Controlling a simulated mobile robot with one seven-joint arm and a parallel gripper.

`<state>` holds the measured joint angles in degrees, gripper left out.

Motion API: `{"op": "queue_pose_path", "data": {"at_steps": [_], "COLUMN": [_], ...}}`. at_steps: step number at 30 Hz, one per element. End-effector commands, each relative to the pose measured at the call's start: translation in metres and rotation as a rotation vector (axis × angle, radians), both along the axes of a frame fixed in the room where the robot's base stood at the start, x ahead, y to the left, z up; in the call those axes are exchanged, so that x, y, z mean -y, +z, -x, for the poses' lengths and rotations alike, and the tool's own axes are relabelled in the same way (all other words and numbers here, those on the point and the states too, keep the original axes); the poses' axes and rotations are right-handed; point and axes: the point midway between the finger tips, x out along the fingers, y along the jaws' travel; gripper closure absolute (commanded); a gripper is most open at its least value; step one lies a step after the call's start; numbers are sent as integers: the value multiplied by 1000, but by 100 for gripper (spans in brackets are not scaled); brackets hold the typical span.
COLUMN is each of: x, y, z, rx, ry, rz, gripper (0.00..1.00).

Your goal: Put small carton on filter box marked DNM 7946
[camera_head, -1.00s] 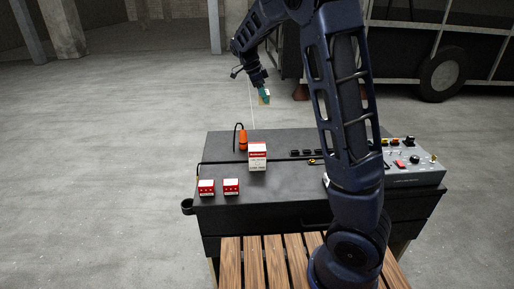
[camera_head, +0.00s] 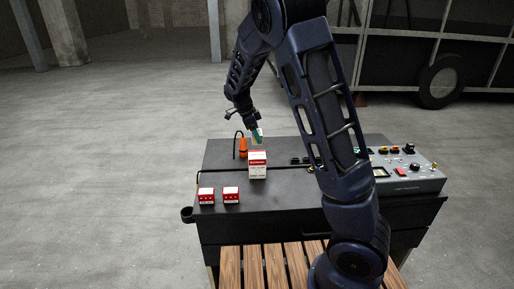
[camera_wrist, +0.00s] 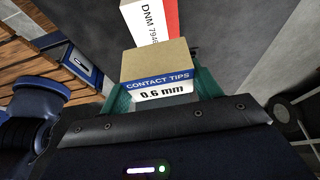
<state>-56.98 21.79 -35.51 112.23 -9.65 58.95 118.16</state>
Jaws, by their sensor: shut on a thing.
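My gripper (camera_head: 257,133) is shut on the small carton (camera_wrist: 156,64). The carton is tan with a blue band reading CONTACT TIPS and a white band reading 0.6 mm; it sits between the green fingertips in the wrist view. The filter box (camera_wrist: 150,22), white and red and marked DNM 7946, shows just beyond the carton, partly cut off by the frame and partly hidden by it. I cannot tell whether carton and box touch.
Two small red and white boxes (camera_head: 206,196) (camera_head: 231,195) stand on the dark bench (camera_head: 280,205) at front left. An orange object (camera_head: 242,148) with a black cable stands behind the filter box. A grey control panel (camera_head: 405,175) is at right.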

Motion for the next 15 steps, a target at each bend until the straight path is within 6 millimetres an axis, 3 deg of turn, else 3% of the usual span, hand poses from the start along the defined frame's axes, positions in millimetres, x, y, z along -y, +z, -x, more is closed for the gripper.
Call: {"op": "queue_pose_path", "data": {"at_steps": [15], "x": [0], "y": [-50], "z": [0], "rx": [-2], "ry": [0], "rz": [2], "gripper": [61]}}
